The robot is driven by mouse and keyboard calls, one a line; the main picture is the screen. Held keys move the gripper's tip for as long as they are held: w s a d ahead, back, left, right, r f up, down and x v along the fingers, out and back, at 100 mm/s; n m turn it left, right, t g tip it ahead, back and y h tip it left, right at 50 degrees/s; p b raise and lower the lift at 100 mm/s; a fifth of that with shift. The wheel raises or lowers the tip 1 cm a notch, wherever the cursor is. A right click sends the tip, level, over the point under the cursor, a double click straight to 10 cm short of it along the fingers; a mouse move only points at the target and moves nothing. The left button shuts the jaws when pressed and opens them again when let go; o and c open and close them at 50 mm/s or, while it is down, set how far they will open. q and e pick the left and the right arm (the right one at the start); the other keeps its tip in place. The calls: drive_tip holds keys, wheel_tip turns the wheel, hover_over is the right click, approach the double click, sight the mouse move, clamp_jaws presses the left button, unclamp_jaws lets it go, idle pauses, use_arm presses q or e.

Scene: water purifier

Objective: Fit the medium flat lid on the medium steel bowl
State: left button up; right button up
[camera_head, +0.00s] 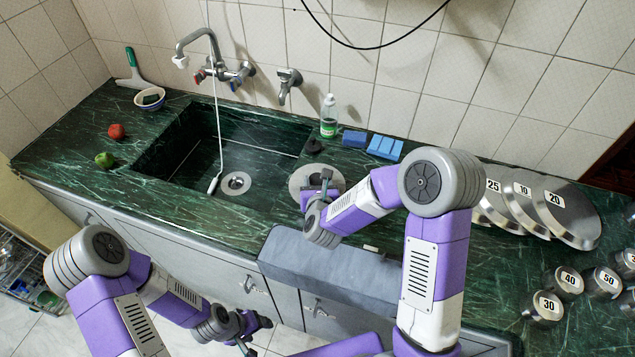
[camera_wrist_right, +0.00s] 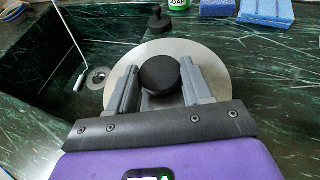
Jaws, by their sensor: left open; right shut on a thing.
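A flat round steel lid (camera_head: 299,180) with a black knob is over the counter, just right of the sink. My right gripper (camera_head: 322,188) is shut on its knob. In the right wrist view, the black knob (camera_wrist_right: 160,76) sits between the two grey fingers, and the pale lid (camera_wrist_right: 216,68) spreads out beneath them. The lid looks roughly level. I cannot make out a steel bowl; whether one is under the lid is hidden. My left gripper (camera_head: 257,334) is open and empty, low in front of the cabinets, away from the lid.
The sink (camera_head: 190,160) is left of the lid. A black stopper (camera_head: 312,146), soap bottle (camera_head: 328,117) and blue sponges (camera_head: 384,147) stand behind it. A grey cloth-like block (camera_head: 320,265) lies along the front edge. Numbered steel discs (camera_head: 558,212) and several numbered cylinders (camera_head: 543,307) fill the right.

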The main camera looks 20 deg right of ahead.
drive_tip(key=shift+f, duration=0.3)
drive_tip(key=o, duration=1.2)
drive_tip(key=shift+c, duration=0.2)
drive_tip(key=v, duration=0.7)
drive_tip(key=shift+s+r, duration=0.2)
drive_tip(key=shift+s, duration=0.05)
